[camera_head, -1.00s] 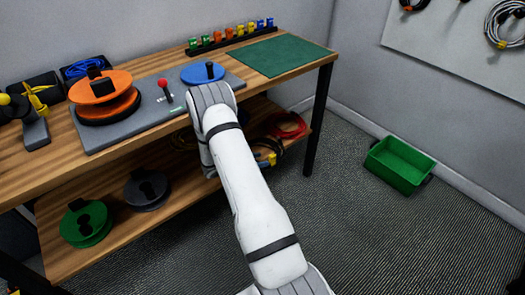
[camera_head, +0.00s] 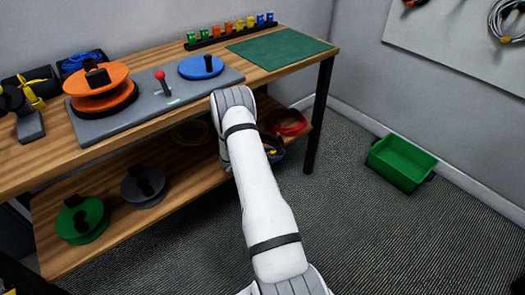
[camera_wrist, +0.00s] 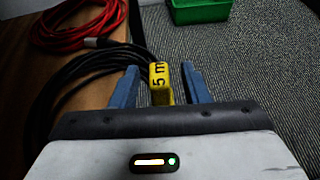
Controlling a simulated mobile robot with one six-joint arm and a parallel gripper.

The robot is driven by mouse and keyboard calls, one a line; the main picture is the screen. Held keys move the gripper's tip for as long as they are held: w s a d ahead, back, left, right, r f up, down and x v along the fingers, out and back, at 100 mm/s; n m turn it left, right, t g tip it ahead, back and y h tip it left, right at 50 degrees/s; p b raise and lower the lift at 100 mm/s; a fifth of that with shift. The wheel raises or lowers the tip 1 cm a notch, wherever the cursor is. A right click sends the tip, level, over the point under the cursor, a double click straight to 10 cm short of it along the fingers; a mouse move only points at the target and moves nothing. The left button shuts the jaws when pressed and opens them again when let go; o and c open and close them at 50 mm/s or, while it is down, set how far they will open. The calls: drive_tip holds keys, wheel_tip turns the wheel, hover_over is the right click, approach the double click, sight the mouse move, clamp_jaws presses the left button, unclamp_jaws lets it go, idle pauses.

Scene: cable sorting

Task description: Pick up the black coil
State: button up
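The black coil (camera_wrist: 70,82) lies on the wooden lower shelf in the wrist view, at the left of my gripper. A yellow tag (camera_wrist: 161,80) marked "5 m" is on it. My gripper (camera_wrist: 163,84) is open, with its two blue fingers on either side of the tag and a gap on both sides. Part of the coil is hidden below the gripper body.
A red coil (camera_wrist: 75,22) lies just beyond the black one. The workbench top (camera_head: 50,155) is above. A green bin (camera_head: 402,163) stands on the floor at right.

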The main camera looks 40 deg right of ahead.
clamp_jaws()
idle(0.5)
wheel_tip(320, 180, up, 10)
drive_tip(key=p, duration=0.3)
